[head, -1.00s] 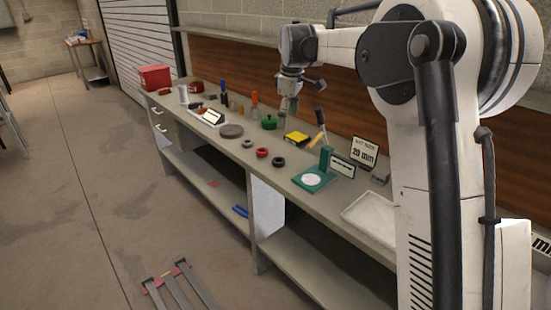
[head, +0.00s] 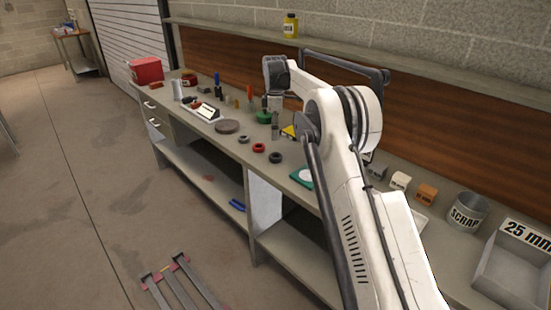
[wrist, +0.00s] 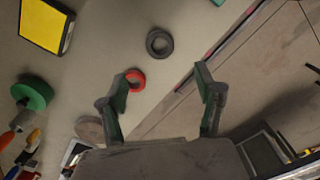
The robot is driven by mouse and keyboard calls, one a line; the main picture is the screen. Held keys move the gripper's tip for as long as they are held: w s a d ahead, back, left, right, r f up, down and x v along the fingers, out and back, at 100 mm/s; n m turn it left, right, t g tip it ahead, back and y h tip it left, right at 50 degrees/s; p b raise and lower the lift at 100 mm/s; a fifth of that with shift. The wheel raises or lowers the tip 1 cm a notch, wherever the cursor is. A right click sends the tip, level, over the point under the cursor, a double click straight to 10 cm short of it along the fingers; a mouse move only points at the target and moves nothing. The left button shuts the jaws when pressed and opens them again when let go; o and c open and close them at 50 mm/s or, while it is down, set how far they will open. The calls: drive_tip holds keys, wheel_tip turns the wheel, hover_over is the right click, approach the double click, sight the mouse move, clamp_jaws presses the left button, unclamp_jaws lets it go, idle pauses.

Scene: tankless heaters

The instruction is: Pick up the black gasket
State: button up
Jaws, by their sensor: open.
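The black gasket (head: 275,157) is a dark ring lying flat near the front edge of the workbench, right of a red ring (head: 258,147) and a smaller grey ring (head: 243,139). In the wrist view, the black gasket (wrist: 159,42) lies beyond my fingertips, near the bench edge, with its centre hole visible. The red ring (wrist: 135,79) is beside my left finger. My gripper (wrist: 162,82) is open and empty, fingers wide apart. In the head view, my gripper (head: 275,132) hangs above the bench behind the rings, partly hard to make out.
A yellow-topped block (wrist: 45,27) and a green round piece (wrist: 32,93) lie to the left in the wrist view. A flat grey disc (head: 227,126) lies left of the rings. A scrap can (head: 467,211) and tray (head: 512,265) stand at right.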

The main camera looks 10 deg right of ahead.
sight(276, 156)
drive_tip(key=f, duration=1.2)
drive_tip(key=shift+d+p, duration=0.2)
drive_tip(key=shift+p, duration=0.1)
drive_tip(key=shift+c, duration=0.2)
drive_tip(key=c, duration=1.2)
drive_tip(key=shift+r, duration=0.1)
